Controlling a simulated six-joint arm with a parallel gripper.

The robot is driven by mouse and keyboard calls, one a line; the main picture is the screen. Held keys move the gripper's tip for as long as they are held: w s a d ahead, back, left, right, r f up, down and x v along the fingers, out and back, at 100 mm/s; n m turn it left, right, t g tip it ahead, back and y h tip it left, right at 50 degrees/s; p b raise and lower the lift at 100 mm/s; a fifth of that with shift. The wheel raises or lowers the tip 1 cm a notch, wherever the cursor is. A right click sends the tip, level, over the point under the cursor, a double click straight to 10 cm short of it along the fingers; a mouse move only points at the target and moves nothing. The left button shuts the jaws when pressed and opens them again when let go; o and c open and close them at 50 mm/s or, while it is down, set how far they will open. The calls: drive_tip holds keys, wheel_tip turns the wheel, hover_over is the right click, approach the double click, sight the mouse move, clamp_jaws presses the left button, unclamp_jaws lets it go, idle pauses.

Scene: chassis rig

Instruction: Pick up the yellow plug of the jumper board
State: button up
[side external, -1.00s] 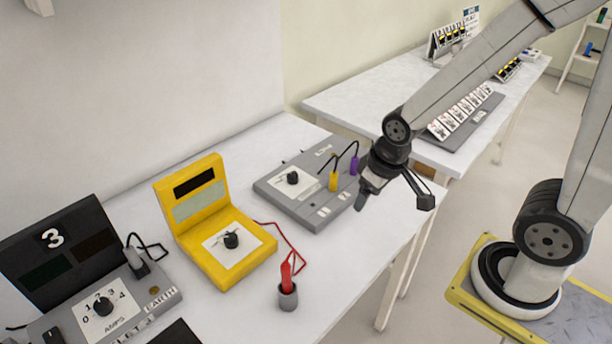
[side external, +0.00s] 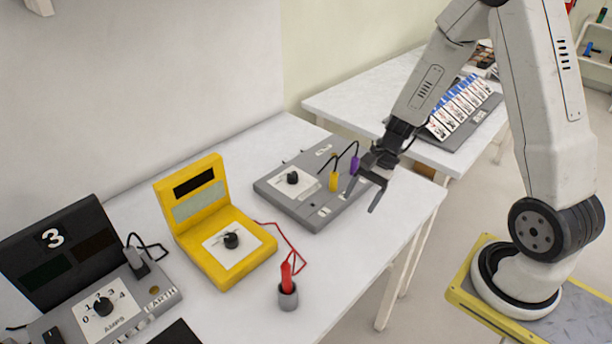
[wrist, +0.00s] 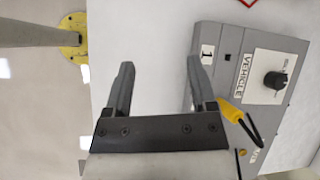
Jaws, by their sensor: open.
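The yellow plug (side external: 334,181) stands upright on the grey jumper board (side external: 275,188), with a black cable looping from its top. My gripper (side external: 364,194) is open and empty at the board's right edge, right of the yellow plug. In the wrist view its fingers (wrist: 158,80) are wide apart over bare white table.
A yellow meter (side external: 215,235) stands left of the board. A dark unit marked 3 (side external: 55,245) is at far left. The white table (side external: 345,250) is clear in front of the board.

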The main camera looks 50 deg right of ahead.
drive_tip(key=w+d+f+m+t+y, duration=0.2)
drive_tip(key=w+d+m+t, duration=0.2)
drive_tip(key=m, duration=0.2)
drive_tip(key=m+t, duration=0.4)
drive_tip(key=m, duration=0.1)
approach(333, 189)
drive_tip(key=shift+w+a+r+y, duration=0.15)
drive_tip(key=shift+w+a, duration=0.1)
drive_tip(key=shift+w, duration=0.15)
drive_tip(key=shift+w+a+r+y, duration=0.1)
drive_tip(key=shift+w+a+y, duration=0.05)
drive_tip(key=shift+w+a, duration=0.15)
drive_tip(key=shift+w+d+m+t, duration=0.25)
drive_tip(key=shift+d+m+t, duration=0.15)
drive_tip(key=shift+d+m, duration=0.1)
drive_tip(key=shift+x, duration=1.35)
drive_tip(key=shift+a+f, duration=0.1)
drive_tip(key=shift+x, duration=2.5)
drive_tip(key=shift+s, duration=0.1)
drive_tip(key=shift+c, duration=0.2)
clamp_jaws()
